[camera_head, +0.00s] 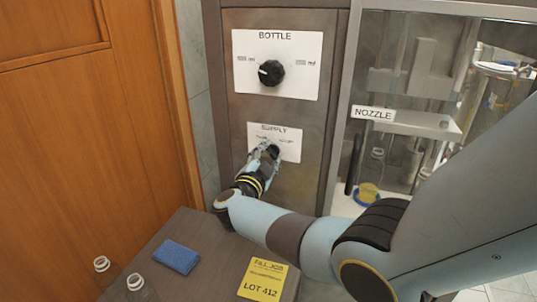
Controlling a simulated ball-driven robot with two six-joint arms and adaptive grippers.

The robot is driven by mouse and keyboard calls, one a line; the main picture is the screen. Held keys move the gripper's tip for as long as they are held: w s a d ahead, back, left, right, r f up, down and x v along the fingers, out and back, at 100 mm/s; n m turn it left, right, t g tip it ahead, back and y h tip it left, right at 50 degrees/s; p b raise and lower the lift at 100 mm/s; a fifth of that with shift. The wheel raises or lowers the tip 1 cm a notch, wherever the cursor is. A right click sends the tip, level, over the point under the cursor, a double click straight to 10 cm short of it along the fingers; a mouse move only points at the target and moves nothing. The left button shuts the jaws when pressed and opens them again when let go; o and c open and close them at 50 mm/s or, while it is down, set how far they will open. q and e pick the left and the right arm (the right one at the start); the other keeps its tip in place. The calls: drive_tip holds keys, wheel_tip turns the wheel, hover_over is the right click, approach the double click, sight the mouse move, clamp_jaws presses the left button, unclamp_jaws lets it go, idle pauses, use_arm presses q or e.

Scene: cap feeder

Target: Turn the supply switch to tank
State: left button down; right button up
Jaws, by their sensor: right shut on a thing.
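The supply switch (274,149) is a small dark knob on the white SUPPLY plate (290,146), low on the grey cabinet panel. My right gripper (270,152) is at the knob and shut on it, hiding most of it and part of the plate's small lettering. I cannot read which way the knob points. My left gripper does not show.
Above is the BOTTLE plate (306,80) with a black knob (271,73). Glass and the NOZZLE label (374,113) are to the right.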

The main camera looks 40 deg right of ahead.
drive_tip(key=shift+a+f, duration=0.1)
drive_tip(key=shift+f, duration=0.05)
drive_tip(key=o, duration=0.9)
drive_tip(key=shift+o, duration=1.3)
drive_tip(key=v, duration=1.2)
